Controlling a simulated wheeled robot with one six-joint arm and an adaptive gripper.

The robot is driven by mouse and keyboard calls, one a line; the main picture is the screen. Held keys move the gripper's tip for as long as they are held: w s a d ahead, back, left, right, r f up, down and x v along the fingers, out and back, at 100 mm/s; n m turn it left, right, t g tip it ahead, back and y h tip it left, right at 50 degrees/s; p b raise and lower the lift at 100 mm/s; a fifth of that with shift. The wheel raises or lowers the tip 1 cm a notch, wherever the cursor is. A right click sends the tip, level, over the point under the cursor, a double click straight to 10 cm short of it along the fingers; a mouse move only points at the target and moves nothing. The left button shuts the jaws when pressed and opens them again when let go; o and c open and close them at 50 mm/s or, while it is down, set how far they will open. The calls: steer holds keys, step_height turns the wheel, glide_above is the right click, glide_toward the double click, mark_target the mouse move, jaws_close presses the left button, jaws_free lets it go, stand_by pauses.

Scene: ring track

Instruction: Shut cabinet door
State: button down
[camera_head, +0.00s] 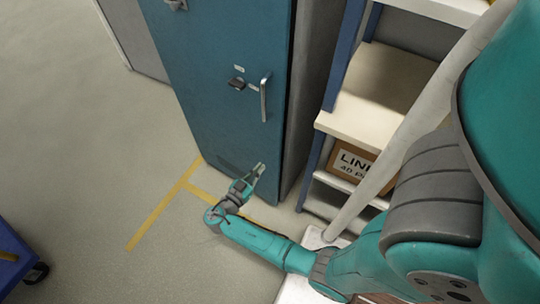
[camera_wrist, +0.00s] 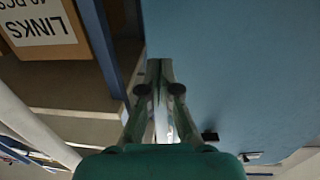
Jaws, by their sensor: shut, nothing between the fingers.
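In the wrist view the shut fingers (camera_wrist: 159,68) lie over the door's edge, with the blue door face (camera_wrist: 235,65) on the right. Whether the fingertips touch the door is unclear.
A shelf rack (camera_head: 375,95) with blue posts stands right of the cabinet and holds a cardboard box (camera_head: 352,162) labelled LINKS. Yellow tape (camera_head: 160,212) marks the floor. A blue wheeled cart (camera_head: 12,255) is at the lower left. The floor left of the cabinet is clear.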

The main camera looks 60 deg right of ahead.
mark_target(274, 150)
steer(key=d, duration=0.5)
steer(key=s+d, duration=0.1)
steer(key=d, duration=0.1)
steer(key=shift+d, duration=0.15)
steer(key=d, duration=0.4)
steer(key=s+d, duration=0.1)
steer(key=d, duration=0.1)
steer(key=shift+d, duration=0.1)
steer(key=shift+w+r, duration=0.1)
steer(key=shift+r, duration=0.05)
stand_by(0.4)
